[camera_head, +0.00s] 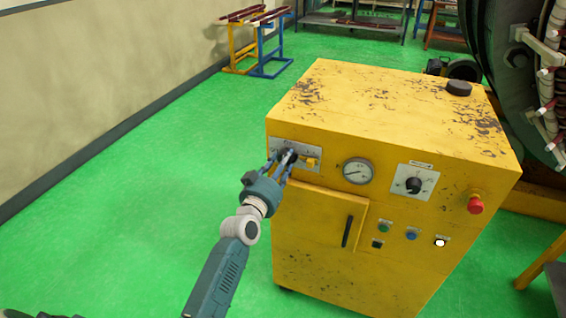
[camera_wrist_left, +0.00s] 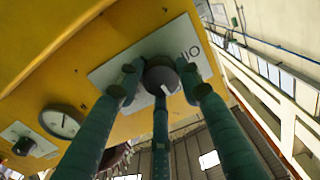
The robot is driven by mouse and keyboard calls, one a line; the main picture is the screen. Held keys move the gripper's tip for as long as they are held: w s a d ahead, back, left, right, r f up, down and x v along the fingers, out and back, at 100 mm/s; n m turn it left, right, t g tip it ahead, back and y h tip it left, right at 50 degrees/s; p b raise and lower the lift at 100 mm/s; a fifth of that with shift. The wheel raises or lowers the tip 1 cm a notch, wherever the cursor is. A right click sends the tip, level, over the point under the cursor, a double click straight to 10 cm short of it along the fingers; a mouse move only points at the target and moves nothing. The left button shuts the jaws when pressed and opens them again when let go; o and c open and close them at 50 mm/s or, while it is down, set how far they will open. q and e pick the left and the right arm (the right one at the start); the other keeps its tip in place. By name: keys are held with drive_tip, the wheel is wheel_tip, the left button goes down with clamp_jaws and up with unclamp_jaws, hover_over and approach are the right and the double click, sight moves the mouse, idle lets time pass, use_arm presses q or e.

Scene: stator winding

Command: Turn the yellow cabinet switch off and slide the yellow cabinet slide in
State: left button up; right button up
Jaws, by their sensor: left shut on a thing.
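The yellow cabinet (camera_head: 385,108) stands on the green floor with its front panel facing me. At the panel's upper left is a light plate with a dark round switch knob (camera_wrist_left: 160,76) bearing a white pointer mark. A small yellow slide (camera_head: 312,162) sits just right of the knob on that plate. My left gripper (camera_head: 286,157) has its fingers around the knob and is shut on it; it also shows in the left wrist view (camera_wrist_left: 165,86). The fingers partly cover the knob and plate. I cannot make out the slide in the wrist view. My right gripper is not in view.
The panel also has a round gauge (camera_head: 359,170), a rotary dial (camera_head: 413,185), a red stop button (camera_head: 475,205), small buttons and a door handle (camera_head: 347,231). A large machine (camera_head: 520,60) stands close behind right. The floor to the left is clear.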

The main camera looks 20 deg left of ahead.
use_arm(q)
drive_tip(key=shift+f, duration=0.2)
drive_tip(key=n, duration=0.6)
drive_tip(key=n+p, duration=0.1)
drive_tip(key=n, duration=1)
drive_tip(key=shift+s+d+f+n+p, duration=0.1)
drive_tip(key=shift+d+f+n+p, duration=0.05)
drive_tip(key=shift+d+n+p, duration=0.15)
idle(0.4)
drive_tip(key=o, duration=1)
drive_tip(key=shift+o, duration=0.7)
drive_tip(key=shift+r, duration=0.2)
